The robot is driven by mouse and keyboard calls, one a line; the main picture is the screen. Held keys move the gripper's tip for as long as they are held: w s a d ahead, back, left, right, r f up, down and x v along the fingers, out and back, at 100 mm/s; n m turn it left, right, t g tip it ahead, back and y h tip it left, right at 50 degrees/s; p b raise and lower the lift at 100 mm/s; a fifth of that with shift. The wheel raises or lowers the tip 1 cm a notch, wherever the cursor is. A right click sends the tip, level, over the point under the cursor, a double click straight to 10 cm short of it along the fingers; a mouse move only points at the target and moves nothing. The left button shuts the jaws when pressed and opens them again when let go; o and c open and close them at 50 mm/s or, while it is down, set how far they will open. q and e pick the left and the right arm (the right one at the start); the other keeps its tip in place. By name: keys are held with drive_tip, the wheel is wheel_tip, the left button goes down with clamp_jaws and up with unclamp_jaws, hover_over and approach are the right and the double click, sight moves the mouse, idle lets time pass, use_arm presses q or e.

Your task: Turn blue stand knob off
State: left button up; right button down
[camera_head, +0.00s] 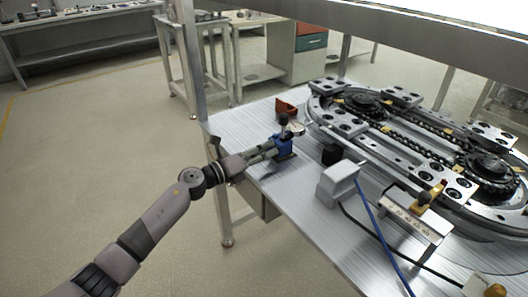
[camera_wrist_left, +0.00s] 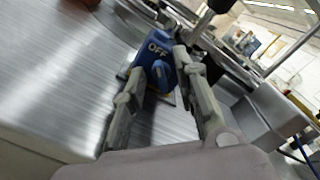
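The blue stand (camera_head: 283,146) is near the left edge of the table, with a dark post and black top above it. In the left wrist view the stand (camera_wrist_left: 157,48) shows the white word OFF. Its blue knob (camera_wrist_left: 161,74) is just below that word. My left gripper (camera_head: 268,151) reaches in from the left, right at the stand. In the left wrist view its fingers (camera_wrist_left: 159,70) are apart, one on each side of the knob. I cannot tell whether they touch it. My right gripper is not in view.
A ring track (camera_head: 425,140) with chains and sprockets fills the table's right side. A grey box (camera_head: 338,184) with a blue cable (camera_head: 380,237) and a small black part (camera_head: 331,154) are right of the stand. Floor at left is clear.

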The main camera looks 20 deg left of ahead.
use_arm(q)
drive_tip(key=v, duration=1.2)
idle(0.4)
